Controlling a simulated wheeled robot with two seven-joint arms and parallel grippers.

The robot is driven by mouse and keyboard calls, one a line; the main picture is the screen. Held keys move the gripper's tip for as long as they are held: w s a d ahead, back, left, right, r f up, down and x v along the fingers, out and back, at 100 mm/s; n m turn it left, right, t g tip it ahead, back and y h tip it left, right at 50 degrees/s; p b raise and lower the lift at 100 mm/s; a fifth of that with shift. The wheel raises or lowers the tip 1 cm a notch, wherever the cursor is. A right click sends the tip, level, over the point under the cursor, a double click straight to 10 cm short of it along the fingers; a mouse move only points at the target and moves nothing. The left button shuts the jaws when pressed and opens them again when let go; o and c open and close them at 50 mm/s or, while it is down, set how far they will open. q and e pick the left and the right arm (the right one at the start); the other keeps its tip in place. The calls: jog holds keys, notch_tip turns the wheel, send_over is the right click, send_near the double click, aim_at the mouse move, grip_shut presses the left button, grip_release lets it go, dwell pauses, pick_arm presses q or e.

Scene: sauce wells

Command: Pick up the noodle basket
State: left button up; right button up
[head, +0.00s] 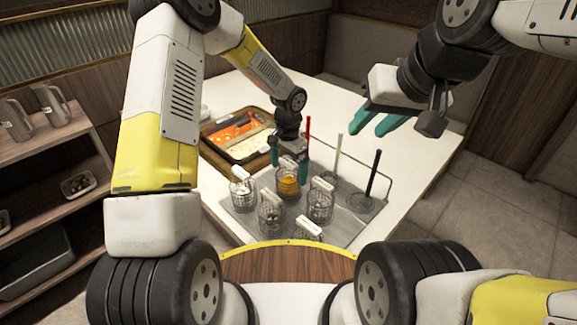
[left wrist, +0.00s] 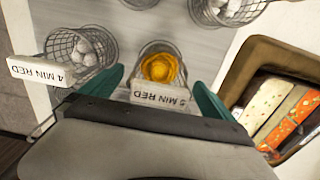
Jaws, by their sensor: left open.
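The noodle basket (head: 289,187) is a wire basket with orange-yellow noodles, standing on the grey tray among other baskets. In the left wrist view the basket (left wrist: 160,66) has a white label, upside down, which seems to read "5 MIN RED". My left gripper (head: 289,160) is open just above it, fingers pointing down. In the left wrist view its teal fingers (left wrist: 160,82) lie on either side of the basket and its label; I cannot tell whether they touch it. My right gripper (head: 386,118) is open and empty, raised over the right of the counter.
Wire baskets with pale contents (head: 243,193) (head: 320,204) (head: 271,215) stand close around. Upright red (head: 308,135), white (head: 337,150) and black (head: 374,172) handles rise behind and to the right. A food tray (head: 262,151) lies at the back left. The counter's right side is bare.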

pick_arm(q)
jog(key=shift+f, duration=0.15)
jog(key=shift+c, duration=0.4)
jog(key=c, duration=1.5)
notch_tip(320, 180, up, 10)
jog(key=shift+r, duration=0.1)
